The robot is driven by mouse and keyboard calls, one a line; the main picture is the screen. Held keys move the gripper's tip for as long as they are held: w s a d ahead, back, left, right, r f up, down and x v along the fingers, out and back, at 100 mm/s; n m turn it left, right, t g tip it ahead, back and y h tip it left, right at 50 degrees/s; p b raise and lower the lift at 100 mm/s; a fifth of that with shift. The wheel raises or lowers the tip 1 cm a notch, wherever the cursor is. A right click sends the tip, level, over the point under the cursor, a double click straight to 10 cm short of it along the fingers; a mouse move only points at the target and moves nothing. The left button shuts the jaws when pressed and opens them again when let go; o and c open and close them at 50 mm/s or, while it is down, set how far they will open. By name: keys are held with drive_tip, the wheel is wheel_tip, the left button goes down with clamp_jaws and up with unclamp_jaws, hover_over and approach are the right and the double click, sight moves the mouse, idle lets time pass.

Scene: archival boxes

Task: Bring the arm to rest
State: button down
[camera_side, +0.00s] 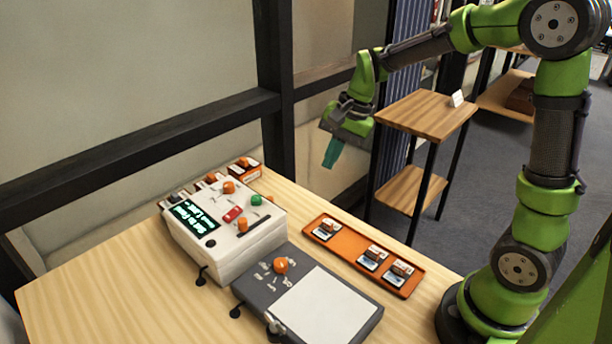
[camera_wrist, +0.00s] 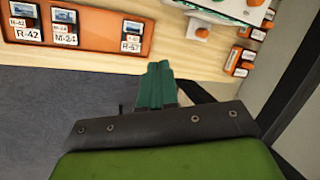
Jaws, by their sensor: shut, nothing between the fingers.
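My arm is green and stands at the right of the side view. My gripper (camera_side: 333,152) hangs in the air above and behind the table, near the far table edge, pointing down. Its teal fingers also show in the wrist view (camera_wrist: 160,72). They are pressed together with nothing between them. The gripper touches nothing that I can see.
The wooden table (camera_side: 95,295) carries a white device (camera_side: 225,255) with knobs and a display, a dark grey panel unit (camera_side: 325,305) and an orange tray (camera_side: 340,248) with several labelled pieces. A wooden shelf (camera_side: 425,112) stands behind. A dark frame post (camera_side: 275,80) rises at the back.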

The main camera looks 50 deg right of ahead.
drive_tip(key=s+a+r+n+t, duration=0.2)
drive_tip(key=s+a+r+n, duration=0.1)
drive_tip(key=s, duration=0.5)
drive_tip(key=s+a+r+n+t, duration=0.2)
drive_tip(key=s+a+r+n, duration=0.1)
drive_tip(key=s+n, duration=0.3)
drive_tip(key=shift+s+r+t+h, duration=0.3)
drive_tip(key=shift+s+r, duration=0.35)
drive_tip(key=shift+s, duration=0.2)
drive_tip(key=shift+a, duration=0.1)
